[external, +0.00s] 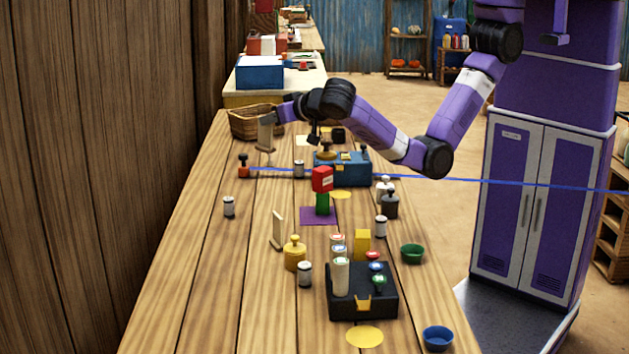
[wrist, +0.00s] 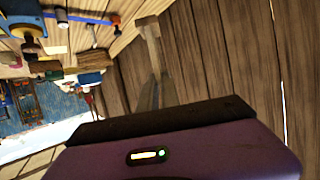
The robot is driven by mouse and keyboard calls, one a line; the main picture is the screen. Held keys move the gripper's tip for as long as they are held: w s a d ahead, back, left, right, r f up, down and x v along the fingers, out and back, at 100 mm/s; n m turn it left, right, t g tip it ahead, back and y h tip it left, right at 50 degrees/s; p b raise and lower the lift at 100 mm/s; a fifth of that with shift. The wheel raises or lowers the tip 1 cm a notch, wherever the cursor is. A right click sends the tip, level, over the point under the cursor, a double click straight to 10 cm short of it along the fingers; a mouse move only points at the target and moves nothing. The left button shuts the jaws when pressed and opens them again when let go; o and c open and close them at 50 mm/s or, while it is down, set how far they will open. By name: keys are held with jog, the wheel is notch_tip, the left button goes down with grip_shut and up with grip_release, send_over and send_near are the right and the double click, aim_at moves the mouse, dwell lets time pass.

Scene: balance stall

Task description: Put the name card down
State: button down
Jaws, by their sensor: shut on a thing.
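The name card (external: 265,136) is a thin beige upright panel with a small foot at its lower end. My gripper (external: 274,114) is shut on its upper part. In the wrist view the card (wrist: 152,45) sticks out beyond the fingertips (wrist: 156,92), with its wider foot end farthest away. The card is near the far left of the wooden table (external: 190,270), just in front of the wicker basket (external: 256,122). I cannot tell whether its foot touches the table or hangs slightly above it.
A similar beige card (external: 277,230) stands nearer. A blue line crosses the table from a red-based post (external: 243,168), in front of my gripper. A blue box (external: 345,170), a red-and-green stamp (external: 322,182) and a black tray (external: 362,305) stand to the right. The left table strip is mostly clear.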

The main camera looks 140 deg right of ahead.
jog(key=w+a, duration=0.1)
jog(key=a, duration=0.4)
jog(key=shift+n, duration=0.3)
jog(key=shift+s+f+p, duration=0.2)
jog(key=shift+f+p, duration=0.45)
jog(key=shift+f, duration=9.1)
jog(key=shift+f+b, duration=0.2)
jog(key=shift+b, duration=0.1)
jog(key=c, duration=1.6)
grip_release()
jog(key=shift+r, duration=0.1)
jog(key=shift+r, duration=0.1)
jog(key=b+v, duration=0.1)
jog(key=v, duration=1.1)
jog(key=shift+s+r, duration=0.1)
jog(key=shift+s, duration=0.05)
